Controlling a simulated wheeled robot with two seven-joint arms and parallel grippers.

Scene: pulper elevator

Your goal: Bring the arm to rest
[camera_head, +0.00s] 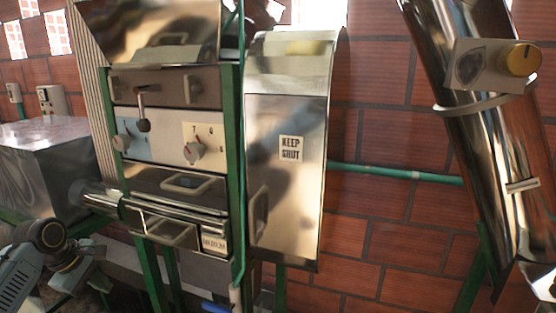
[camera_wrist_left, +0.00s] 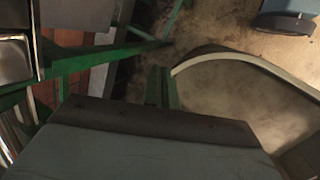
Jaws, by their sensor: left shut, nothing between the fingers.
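My left arm (camera_head: 45,240) comes in at the lower left of the head view, low beside the machine. My left gripper (camera_head: 90,272) is partly cut off and small there, shut and empty, below the machine's metal pipe and apart from its panel. In the left wrist view a broad grey-blue part of mine with a dark edge fills the bottom, and nothing is held. My right arm and gripper are not in view.
The machine has a lever (camera_head: 142,110), dials (camera_head: 194,152) and a metal cover marked KEEP SHUT (camera_head: 290,200). A metal box (camera_head: 45,150) stands left; a steel tube (camera_head: 485,130) with a yellow knob (camera_head: 520,59) leans right. Green frame bars (camera_wrist_left: 90,62) are close in the wrist view.

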